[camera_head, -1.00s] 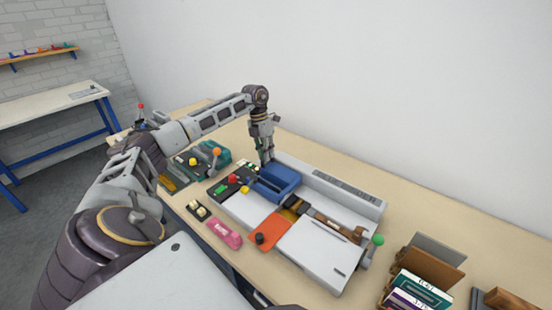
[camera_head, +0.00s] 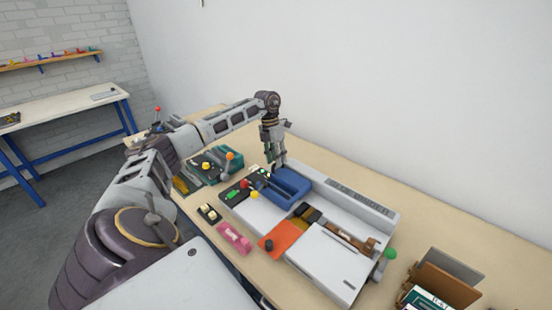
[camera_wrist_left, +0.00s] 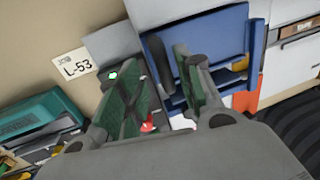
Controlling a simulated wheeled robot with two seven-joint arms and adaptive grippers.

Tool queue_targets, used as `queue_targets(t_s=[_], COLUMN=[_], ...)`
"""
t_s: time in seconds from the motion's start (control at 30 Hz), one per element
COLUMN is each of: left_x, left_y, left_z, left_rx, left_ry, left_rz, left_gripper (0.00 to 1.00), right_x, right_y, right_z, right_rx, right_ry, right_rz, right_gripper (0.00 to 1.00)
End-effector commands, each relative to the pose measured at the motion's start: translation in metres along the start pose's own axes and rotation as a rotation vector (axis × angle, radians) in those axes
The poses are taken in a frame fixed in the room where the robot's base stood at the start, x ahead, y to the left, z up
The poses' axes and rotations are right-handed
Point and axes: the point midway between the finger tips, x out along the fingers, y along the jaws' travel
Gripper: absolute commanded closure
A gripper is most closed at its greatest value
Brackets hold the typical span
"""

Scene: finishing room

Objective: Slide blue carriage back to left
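The blue carriage (camera_head: 291,188) is an open, box-like block on the white machine (camera_head: 258,212), left of its middle. It also shows at the top of the left wrist view (camera_wrist_left: 214,38). My left gripper (camera_head: 277,165) points down at the carriage's back left edge. In the left wrist view my left gripper (camera_wrist_left: 160,92) has its fingers apart, with a clear gap between them. The right finger overlaps the carriage in that view; I cannot tell whether it touches. A dark upright part (camera_wrist_left: 158,62) shows between the fingers. My right gripper is not in view.
An orange plate (camera_head: 281,238) and a brown-handled bar (camera_head: 350,238) lie right of the carriage. A green knob (camera_head: 390,253) sticks out at the machine's right end. A pink object (camera_head: 234,238) lies in front. A teal device (camera_head: 222,160) stands left. A wall stands behind.

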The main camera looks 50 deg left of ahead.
Motion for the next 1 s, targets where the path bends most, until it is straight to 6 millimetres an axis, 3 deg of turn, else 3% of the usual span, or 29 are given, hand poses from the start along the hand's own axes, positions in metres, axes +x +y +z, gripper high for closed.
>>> queue_targets(t_s=[0.37, 1.0], left_x=[-0.018, -0.097], left_y=[0.000, 0.001], left_z=[0.001, 0.000], left_rx=[0.000, 0.000], left_ry=[-0.001, -0.002], left_rz=[-0.001, -0.001], left_gripper=[0.65, 0.65], right_x=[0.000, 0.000], right_y=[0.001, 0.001], right_z=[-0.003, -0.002], right_rx=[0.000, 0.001], right_ry=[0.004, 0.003], right_rz=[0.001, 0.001], right_gripper=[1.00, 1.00])
